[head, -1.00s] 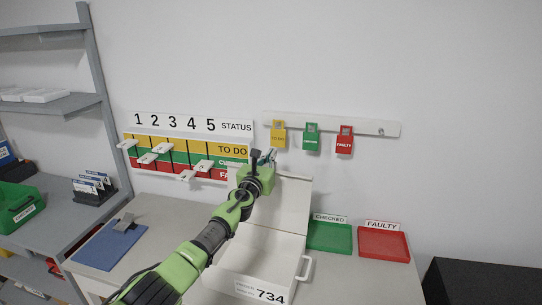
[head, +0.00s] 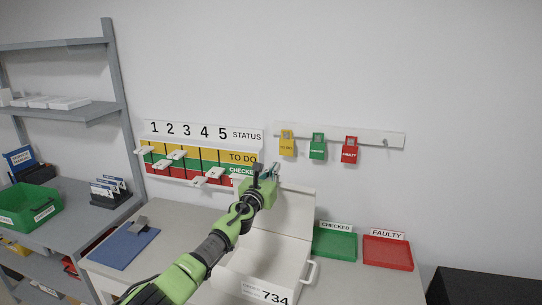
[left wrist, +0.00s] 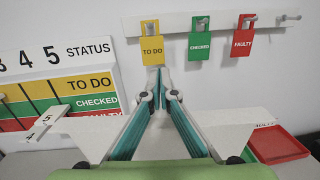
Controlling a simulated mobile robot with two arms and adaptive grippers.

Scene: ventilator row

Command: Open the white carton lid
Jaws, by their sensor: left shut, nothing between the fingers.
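The white carton (head: 262,262), marked 734, stands on the table with its inside showing. Its white lid (head: 292,212) is raised at the back and stands up close to the wall. My left gripper (head: 271,169) is at the lid's upper left edge in the head view, shut with nothing held. I cannot tell whether the fingers touch the lid. My right gripper is not in view.
A status board (head: 205,153) with white sliders hangs behind the arm. Yellow, green and red tags hang from a white rail (head: 370,138). A green tray (head: 335,243) and a red tray (head: 388,253) lie right of the carton. A blue clipboard (head: 123,248) lies left.

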